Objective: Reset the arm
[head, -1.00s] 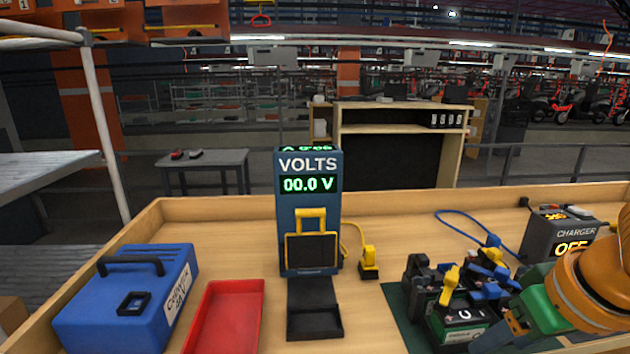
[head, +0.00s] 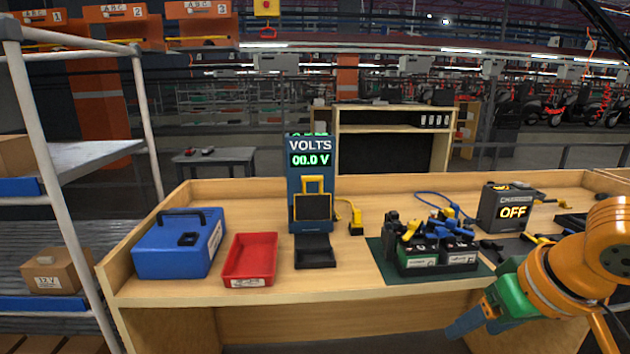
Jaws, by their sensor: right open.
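My right arm comes in from the lower right, orange with a green section. Its gripper (head: 467,322) has blue fingers, is open and empty, and hangs in front of the bench's front edge at the right. It is apart from the batteries (head: 430,256), which stand on a dark green mat (head: 392,272) with yellow and blue clamps on top. My left gripper is not in view.
On the wooden bench (head: 350,283) stand a blue case (head: 178,250), a red tray (head: 250,262), a volt meter (head: 309,190) reading 00.0 V and a charger (head: 505,208) reading OFF. A shelf rack (head: 85,155) stands left.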

